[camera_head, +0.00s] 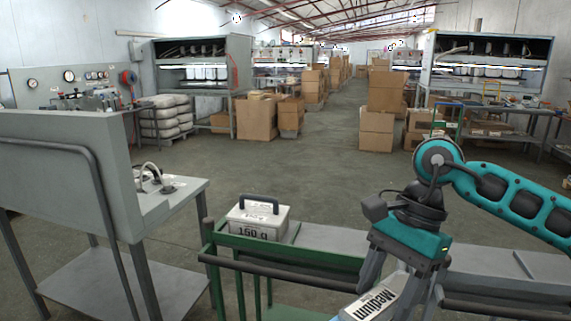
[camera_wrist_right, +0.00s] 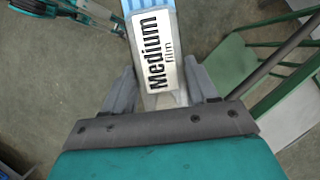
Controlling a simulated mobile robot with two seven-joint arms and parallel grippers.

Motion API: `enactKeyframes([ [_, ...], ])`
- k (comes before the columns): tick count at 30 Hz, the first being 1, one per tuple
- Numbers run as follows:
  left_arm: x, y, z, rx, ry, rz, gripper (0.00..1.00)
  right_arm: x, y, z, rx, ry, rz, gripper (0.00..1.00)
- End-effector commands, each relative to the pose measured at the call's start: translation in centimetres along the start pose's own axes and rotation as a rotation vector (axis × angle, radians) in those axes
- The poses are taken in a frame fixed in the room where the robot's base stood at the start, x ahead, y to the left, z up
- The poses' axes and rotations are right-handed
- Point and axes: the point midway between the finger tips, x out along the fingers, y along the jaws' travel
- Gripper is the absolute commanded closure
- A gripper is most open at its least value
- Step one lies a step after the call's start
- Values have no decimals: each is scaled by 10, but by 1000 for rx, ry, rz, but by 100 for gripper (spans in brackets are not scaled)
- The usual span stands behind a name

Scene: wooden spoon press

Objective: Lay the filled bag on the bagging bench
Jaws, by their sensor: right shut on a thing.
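The filled bag (camera_head: 377,300) has a white label reading "Medium" and a blue striped part at its lower end. In the right wrist view the bag (camera_wrist_right: 155,45) sits between the two fingers, its label reading "Medium film". My right gripper (camera_head: 388,290) points down and is shut on the bag, in front of a green-framed bench (camera_head: 290,254). The gripper also shows in the right wrist view (camera_wrist_right: 162,88). The bag's lower end is cut off by the head view's bottom edge. No bench is labelled as the bagging bench. My left gripper is out of view.
A metal box marked "150 g" (camera_head: 258,219) with a dark handle stands on the green bench's left end. A dark rail (camera_head: 285,267) runs along its near side. A grey machine table (camera_head: 172,205) stands left. Cardboard boxes (camera_head: 376,130) stand farther back.

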Motion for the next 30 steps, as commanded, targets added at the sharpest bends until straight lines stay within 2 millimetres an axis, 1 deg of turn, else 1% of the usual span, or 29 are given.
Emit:
enactKeyframes([
  [10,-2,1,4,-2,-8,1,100,38,17,-36,-529,3,223,81],
  [12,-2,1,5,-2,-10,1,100,44,21,-43,-626,4,261,95],
  [15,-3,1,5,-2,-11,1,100,51,26,-52,-736,4,307,95],
  [21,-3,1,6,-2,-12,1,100,58,33,-62,-863,3,356,95],
  [28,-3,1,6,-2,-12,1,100,62,34,-64,-884,-1,364,95],
  [30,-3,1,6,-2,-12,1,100,70,35,-66,-882,-2,365,95],
])
